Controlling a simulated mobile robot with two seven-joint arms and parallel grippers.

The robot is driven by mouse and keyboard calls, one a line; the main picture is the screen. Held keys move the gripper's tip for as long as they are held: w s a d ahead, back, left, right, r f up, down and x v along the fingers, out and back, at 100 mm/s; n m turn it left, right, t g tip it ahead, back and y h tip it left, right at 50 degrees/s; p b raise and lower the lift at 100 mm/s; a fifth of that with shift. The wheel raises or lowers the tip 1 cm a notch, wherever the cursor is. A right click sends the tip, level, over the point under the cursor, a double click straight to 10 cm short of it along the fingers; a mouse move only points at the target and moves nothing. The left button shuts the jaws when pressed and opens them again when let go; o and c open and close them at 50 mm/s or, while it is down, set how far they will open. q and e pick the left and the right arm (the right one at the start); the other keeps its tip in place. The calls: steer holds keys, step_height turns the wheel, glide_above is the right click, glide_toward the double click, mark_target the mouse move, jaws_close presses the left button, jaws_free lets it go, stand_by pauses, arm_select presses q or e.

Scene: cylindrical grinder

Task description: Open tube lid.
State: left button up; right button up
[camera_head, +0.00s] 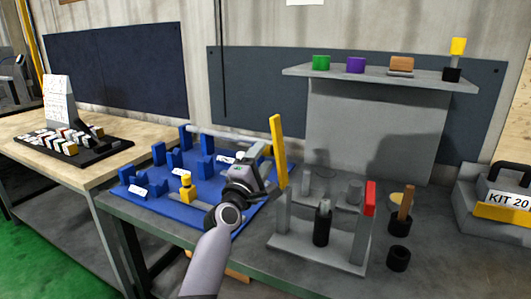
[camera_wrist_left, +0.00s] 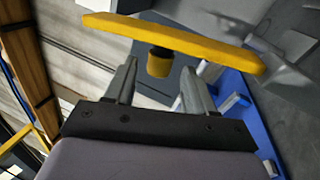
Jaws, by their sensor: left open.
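No part is plainly a tube lid. A long yellow bar (camera_head: 279,152) stands nearly upright above the bench, right beside my left gripper (camera_head: 264,158). In the left wrist view, the yellow bar (camera_wrist_left: 175,43) crosses just beyond the open fingers of my left gripper (camera_wrist_left: 158,68). A dark stem and a short yellow cylinder (camera_wrist_left: 158,66) show between the fingers below the bar; I cannot tell whether they join it or whether the fingers touch either. A pale horizontal tube (camera_head: 222,138) lies across the blue fixture board (camera_head: 165,205). My right gripper is not in view.
A grey stand (camera_head: 310,248) with a black cylinder and a red block (camera_head: 370,198) is right of my left arm. Behind is a shelf (camera_head: 360,78) with small coloured parts. A kit case (camera_head: 500,205) sits at far right. Black cups (camera_head: 398,258) stand near the front right.

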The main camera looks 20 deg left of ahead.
mark_target(265, 154)
arm_select(q)
steer(key=shift+v, duration=1.7)
